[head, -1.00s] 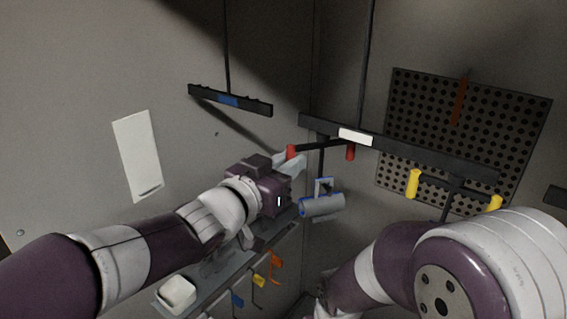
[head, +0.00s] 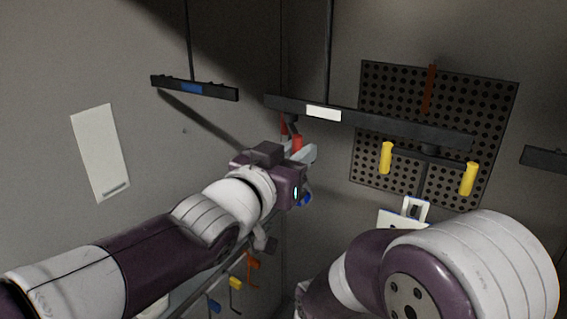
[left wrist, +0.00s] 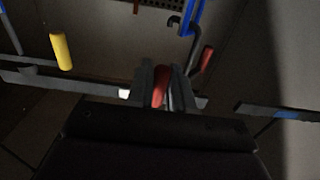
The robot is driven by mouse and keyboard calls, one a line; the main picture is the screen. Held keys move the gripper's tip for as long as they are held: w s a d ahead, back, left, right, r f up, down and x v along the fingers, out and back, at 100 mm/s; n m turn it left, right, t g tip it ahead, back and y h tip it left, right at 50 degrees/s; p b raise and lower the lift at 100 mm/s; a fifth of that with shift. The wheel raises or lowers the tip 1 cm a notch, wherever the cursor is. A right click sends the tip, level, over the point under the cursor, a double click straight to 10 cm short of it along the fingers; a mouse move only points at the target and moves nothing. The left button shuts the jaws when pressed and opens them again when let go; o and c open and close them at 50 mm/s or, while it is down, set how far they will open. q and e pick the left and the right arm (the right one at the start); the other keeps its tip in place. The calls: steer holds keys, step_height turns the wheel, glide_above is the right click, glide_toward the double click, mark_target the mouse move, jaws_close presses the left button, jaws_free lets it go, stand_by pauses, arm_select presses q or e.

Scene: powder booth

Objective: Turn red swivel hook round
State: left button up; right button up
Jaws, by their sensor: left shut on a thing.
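The red swivel hook hangs under a black rail; its red end grip (head: 297,143) sits between the fingers of my left gripper (head: 299,151). In the left wrist view the fingers are shut on this red grip (left wrist: 160,86). The hook's other red grip (left wrist: 206,59) stands free to the right there, on a dark bent bar. In the head view the crossbar now points nearly along my line of sight, the far red grip (head: 284,126) just behind the near one. A blue part (head: 306,199) hanging below is mostly hidden by my gripper. My right gripper is out of view.
The black rail (head: 420,132) with a white label also carries a yellow-gripped hook (head: 468,179) with a white part (head: 395,218). A perforated panel (head: 490,110) stands behind. A blue-labelled bar (head: 215,92) hangs left. Coloured small hooks (head: 235,283) line a rack below.

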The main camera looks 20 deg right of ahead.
arm_select(q)
steer(key=shift+d+f+b, duration=0.2)
steer(key=shift+d+b, duration=0.55)
steer(key=shift+d, duration=0.6)
steer(key=shift+x, duration=1.2)
steer(key=o, duration=0.6)
steer(key=shift+s+d+r, duration=0.1)
steer(key=shift+s+r, duration=0.05)
steer(key=b+v, duration=0.1)
steer(key=v, duration=0.8)
